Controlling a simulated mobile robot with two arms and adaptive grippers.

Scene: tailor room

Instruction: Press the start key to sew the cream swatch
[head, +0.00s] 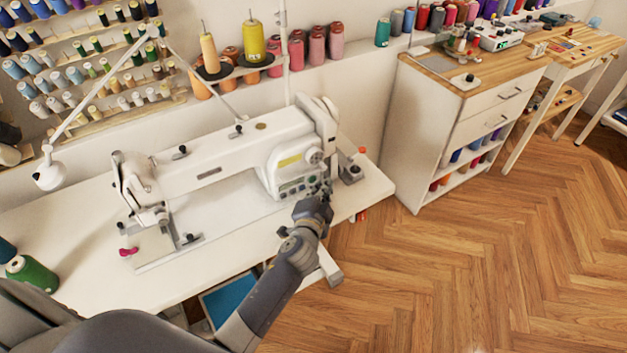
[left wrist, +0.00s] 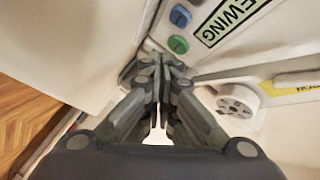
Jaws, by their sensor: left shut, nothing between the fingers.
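The white sewing machine (head: 225,155) stands on a white table. A cream swatch (head: 150,246) lies flat below the needle end at its left. My left gripper (head: 321,190) is at the machine's right end, by its key panel (head: 297,187). In the left wrist view the gripper (left wrist: 157,68) is shut and empty. A green round key (left wrist: 178,45) shows just beyond its fingertips, with a blue key (left wrist: 181,16) farther up. A label reading "SEWING" (left wrist: 232,18) is beside them. I cannot tell whether the fingertips touch the panel. My right gripper is out of view.
A pink item (head: 128,251) lies by the swatch. A dark green spool (head: 32,274) stands at the table's left front. Thread cones stand on a stand (head: 222,72) behind the machine. A white cabinet (head: 455,120) is to the right. The wooden floor (head: 440,270) is clear.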

